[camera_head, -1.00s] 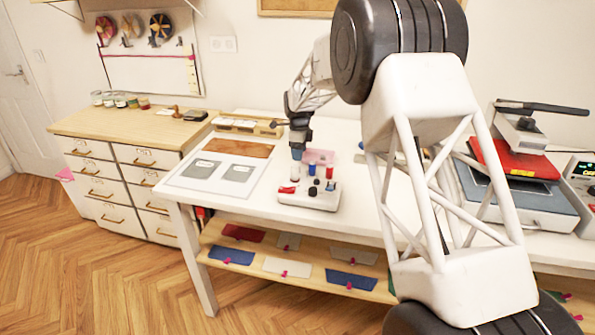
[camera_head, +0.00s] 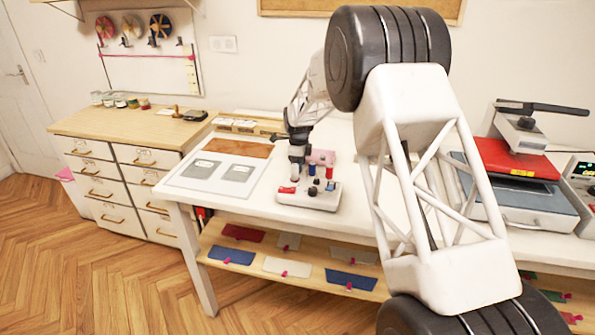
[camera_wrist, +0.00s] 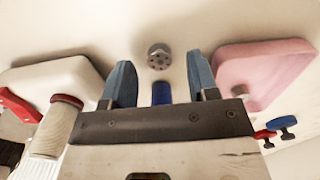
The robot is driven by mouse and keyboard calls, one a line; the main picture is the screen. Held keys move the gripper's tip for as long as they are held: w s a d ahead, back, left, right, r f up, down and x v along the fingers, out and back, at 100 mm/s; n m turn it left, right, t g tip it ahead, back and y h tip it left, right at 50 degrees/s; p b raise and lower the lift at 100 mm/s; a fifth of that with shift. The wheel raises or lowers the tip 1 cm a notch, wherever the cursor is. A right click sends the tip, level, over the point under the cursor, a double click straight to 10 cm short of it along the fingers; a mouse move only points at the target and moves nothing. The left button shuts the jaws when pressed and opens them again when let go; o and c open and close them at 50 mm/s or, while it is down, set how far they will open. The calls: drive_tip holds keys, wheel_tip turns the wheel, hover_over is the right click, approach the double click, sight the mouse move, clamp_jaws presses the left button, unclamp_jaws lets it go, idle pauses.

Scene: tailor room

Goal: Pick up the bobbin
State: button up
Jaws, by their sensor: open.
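The bobbin (camera_wrist: 159,56) is a small grey metal piece with holes in its round face. In the wrist view it stands on the pale table surface, just beyond my fingertips and between their lines. I cannot clearly make it out in the head view. My gripper (camera_wrist: 161,72) is open, with its two blue fingers apart, one to each side of the bobbin's line and not visibly touching it. A blue cylinder (camera_wrist: 161,93) shows between the fingers, partly hidden by my gripper's body. In the head view my gripper is low over the table, beside the white block.
A white block (camera_head: 292,198) with red, blue and black pieces stands close in front. A pink box (camera_wrist: 262,72) is right of the fingers in the wrist view; a red-topped spool (camera_wrist: 58,125) is left. Grey samples on a white sheet (camera_head: 176,182) lie left. A heat press (camera_head: 515,188) stands right.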

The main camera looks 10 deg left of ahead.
drive_tip(key=shift+f, duration=0.5)
drive_tip(key=c, duration=1)
